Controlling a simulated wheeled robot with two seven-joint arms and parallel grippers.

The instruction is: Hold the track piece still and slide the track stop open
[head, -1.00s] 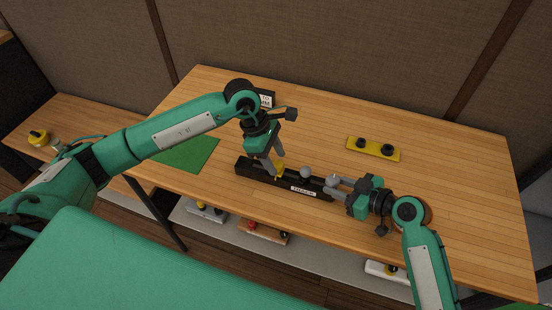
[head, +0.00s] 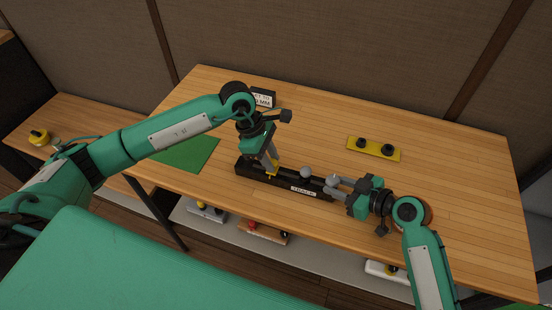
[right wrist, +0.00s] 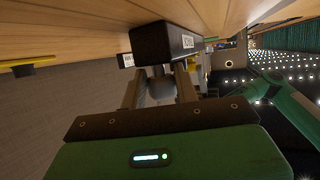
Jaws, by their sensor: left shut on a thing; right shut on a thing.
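The track piece (head: 311,190), a long black block labelled TRACK, lies on the table near its front edge. A grey ball (head: 306,172) rests on top, right of its middle. The yellow track stop (head: 274,166) stands on the track left of the ball. My left gripper (head: 270,170) is shut on the stop from above; its fingers partly hide it. My right gripper (head: 332,184) is shut at the track's right end. In the right wrist view, its fingers (right wrist: 158,85) reach the black track end (right wrist: 165,42), with a rounded grey part between them.
A yellow plate with two black knobs (head: 373,147) lies behind the track to the right. A small sign (head: 263,97) stands at the back left, and a green mat (head: 188,153) lies to the left. Several items sit on a low shelf (head: 310,262). The back right of the table is clear.

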